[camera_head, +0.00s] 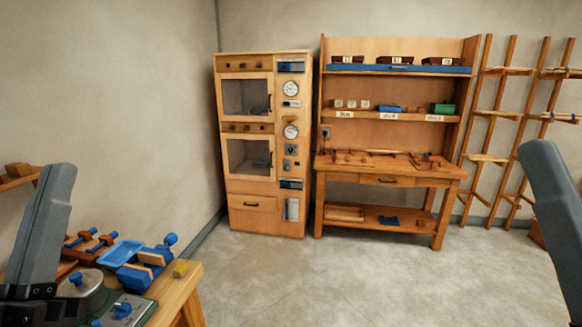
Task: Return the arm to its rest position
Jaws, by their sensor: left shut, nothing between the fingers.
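My left arm's grey link (45,225) rises at the lower left of the head view. My left gripper (45,302), dark and partly cut off by the frame, is low in the left corner over the workbench's near end. It is shut with nothing seen in it. My right arm's grey link (553,220) shows at the right edge. My right gripper is out of view.
The wooden workbench (182,285) at lower left bears a blue tray (120,253), a blue vise-like tool (143,268) and a round metal device (82,287). A wooden cabinet (262,205), a shelved bench (390,180) and a ladder rack (495,115) line the back. The middle floor is clear.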

